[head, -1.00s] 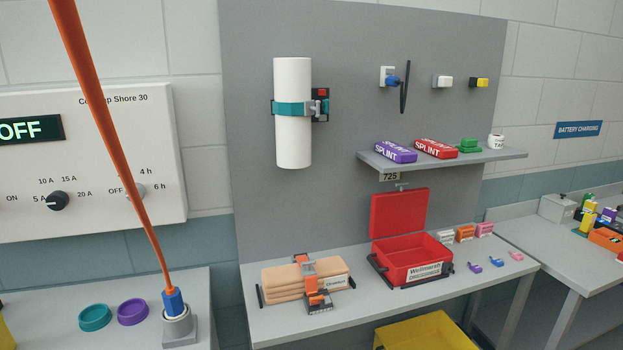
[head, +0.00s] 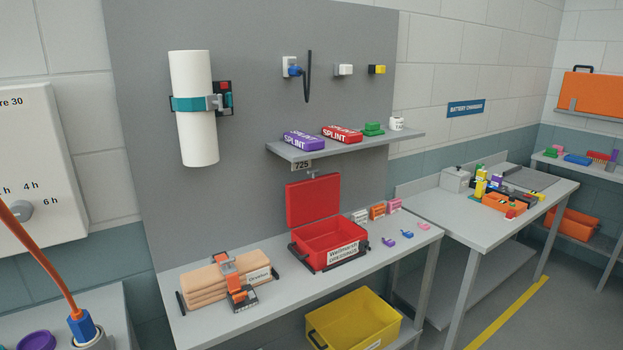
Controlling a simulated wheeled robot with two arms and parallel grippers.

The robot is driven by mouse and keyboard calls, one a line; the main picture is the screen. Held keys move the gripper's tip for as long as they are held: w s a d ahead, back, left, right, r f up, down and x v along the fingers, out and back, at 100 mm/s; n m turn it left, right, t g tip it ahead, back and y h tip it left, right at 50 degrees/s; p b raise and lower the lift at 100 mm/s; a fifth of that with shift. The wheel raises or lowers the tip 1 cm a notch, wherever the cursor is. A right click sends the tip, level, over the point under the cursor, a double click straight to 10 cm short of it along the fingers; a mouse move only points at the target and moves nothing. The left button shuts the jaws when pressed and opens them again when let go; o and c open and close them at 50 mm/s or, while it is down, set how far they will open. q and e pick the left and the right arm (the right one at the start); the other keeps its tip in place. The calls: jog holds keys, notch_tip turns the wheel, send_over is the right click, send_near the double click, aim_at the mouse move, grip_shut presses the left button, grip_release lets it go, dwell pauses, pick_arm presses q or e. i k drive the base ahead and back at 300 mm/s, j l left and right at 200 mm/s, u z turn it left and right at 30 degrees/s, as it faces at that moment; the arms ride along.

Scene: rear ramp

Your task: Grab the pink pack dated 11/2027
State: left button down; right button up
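A small pink pack (head: 394,204) stands on the grey bench, at the right end of a short row with an orange pack (head: 377,212) and a white pack (head: 360,217). Print on these packs is too small to read, so no date can be told. A small flat pink item (head: 423,226) lies in front of them, beside a blue one (head: 407,234) and a purple one (head: 389,242). Neither of my grippers shows in the head view.
An open red box (head: 330,238) stands left of the packs, with strapped tan blankets (head: 205,284) further left. A shelf (head: 345,144) with splint packs hangs above. A yellow bin (head: 352,318) is below the bench (head: 300,285). Another table (head: 470,225) stands to the right.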

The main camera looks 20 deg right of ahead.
aim_at(395, 205)
jog(key=i+l+z, duration=0.1)
jog(key=i+l, duration=0.15)
jog(key=l, duration=0.25)
jog(key=i+l+z, duration=0.1)
jog(key=i+l, duration=0.15)
jog(key=l, duration=0.3)
jog(key=i+l+z, duration=0.1)
jog(key=i+l, duration=0.2)
jog(key=l, duration=0.15)
jog(key=i+l+z, duration=0.15)
jog(key=i+l, duration=0.15)
jog(key=l, duration=0.15)
